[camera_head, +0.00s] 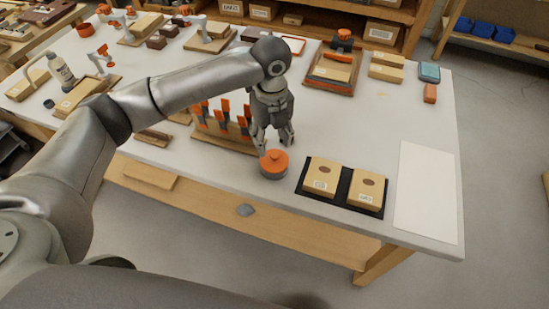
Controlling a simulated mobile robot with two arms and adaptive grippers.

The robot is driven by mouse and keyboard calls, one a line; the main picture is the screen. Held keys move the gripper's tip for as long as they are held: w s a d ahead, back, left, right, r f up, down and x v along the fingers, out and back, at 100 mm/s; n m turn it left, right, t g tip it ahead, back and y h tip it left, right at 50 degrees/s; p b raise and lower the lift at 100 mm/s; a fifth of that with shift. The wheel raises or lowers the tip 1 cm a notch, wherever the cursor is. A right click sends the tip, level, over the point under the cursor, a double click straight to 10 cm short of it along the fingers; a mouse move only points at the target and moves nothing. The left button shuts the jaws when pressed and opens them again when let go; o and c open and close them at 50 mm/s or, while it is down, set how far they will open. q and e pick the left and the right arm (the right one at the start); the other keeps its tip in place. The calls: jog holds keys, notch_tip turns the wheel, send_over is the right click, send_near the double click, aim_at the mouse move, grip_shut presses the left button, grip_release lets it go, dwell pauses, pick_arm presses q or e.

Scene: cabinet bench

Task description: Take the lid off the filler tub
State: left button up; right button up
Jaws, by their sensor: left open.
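The filler tub (274,172) is a small round tub near the front edge of the bench. Its orange lid (274,158) with a raised knob sits on top of it. My left gripper (273,141) points down just above and behind the lid, with its fingers apart and nothing seen between them. Whether a fingertip touches the lid I cannot tell. My right gripper does not show.
A rack with orange-handled tools (222,128) stands just left of my gripper. A black mat (343,194) with two wooden blocks lies to the right of the tub. A white sheet (426,190) lies at the bench's right end.

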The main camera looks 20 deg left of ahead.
aim_at(275, 154)
pick_arm(q)
jog(key=shift+w+d+f+p, duration=0.1)
jog(key=shift+w+f+p, duration=0.05)
jog(key=shift+f, duration=1)
jog(key=shift+w+f+p, duration=0.1)
jog(key=shift+f+p, duration=0.1)
jog(key=shift+f, duration=1)
jog(key=shift+w+d+f+p, duration=0.1)
jog(key=shift+w+f+p, duration=0.05)
jog(key=shift+f, duration=1)
jog(key=c, duration=0.9)
